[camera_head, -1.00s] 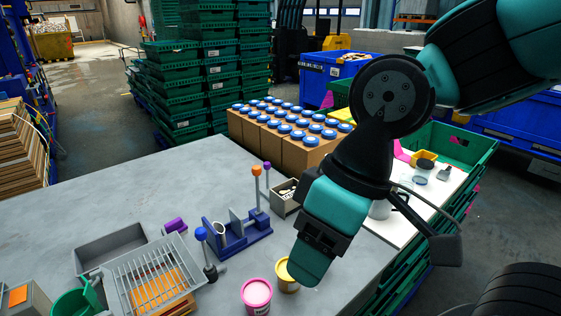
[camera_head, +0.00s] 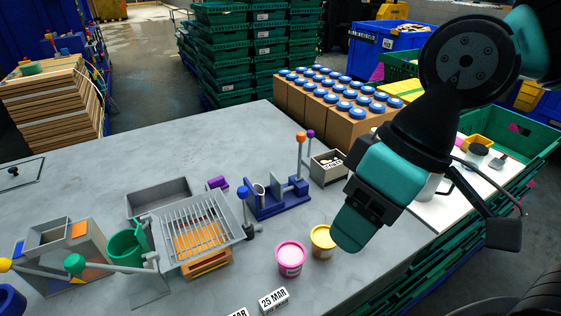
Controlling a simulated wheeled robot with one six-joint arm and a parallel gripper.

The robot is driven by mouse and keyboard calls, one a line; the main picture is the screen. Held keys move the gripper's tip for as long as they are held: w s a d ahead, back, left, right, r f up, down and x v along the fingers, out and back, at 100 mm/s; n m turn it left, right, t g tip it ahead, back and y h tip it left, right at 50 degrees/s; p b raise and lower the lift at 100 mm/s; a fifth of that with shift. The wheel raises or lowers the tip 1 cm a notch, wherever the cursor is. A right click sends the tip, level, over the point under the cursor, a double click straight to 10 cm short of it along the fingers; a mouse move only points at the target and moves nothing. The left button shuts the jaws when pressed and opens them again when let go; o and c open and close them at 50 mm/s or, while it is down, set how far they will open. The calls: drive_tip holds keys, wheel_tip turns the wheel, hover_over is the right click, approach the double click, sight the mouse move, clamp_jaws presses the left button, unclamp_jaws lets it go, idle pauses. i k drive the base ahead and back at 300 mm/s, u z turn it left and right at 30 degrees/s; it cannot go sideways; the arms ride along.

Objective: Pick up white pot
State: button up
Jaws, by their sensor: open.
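A white pot (camera_head: 430,188) stands on the white board (camera_head: 432,213) at the right side of the table. It is partly hidden behind my arm, so only part of its pale side shows. My gripper (camera_head: 425,236) is large in the foreground at the right, with a teal part at the left and a black part at the right spread apart. It is open, and I see nothing held. In the picture the pot shows between these parts; I cannot tell how far beyond them it is.
A pink pot (camera_head: 290,258) and a yellow pot (camera_head: 323,241) stand on the grey table (camera_head: 130,150) left of my gripper. A blue stand (camera_head: 277,200) and a grey grate (camera_head: 198,236) are farther left. Boxes with blue-lidded jars (camera_head: 342,130) stand behind. The table's far left is largely clear.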

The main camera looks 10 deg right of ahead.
sight(259, 188)
drive_tip(key=k, duration=1.3)
drive_tip(key=u, duration=0.7)
drive_tip(key=i, duration=1.2)
drive_tip(key=z, duration=0.2)
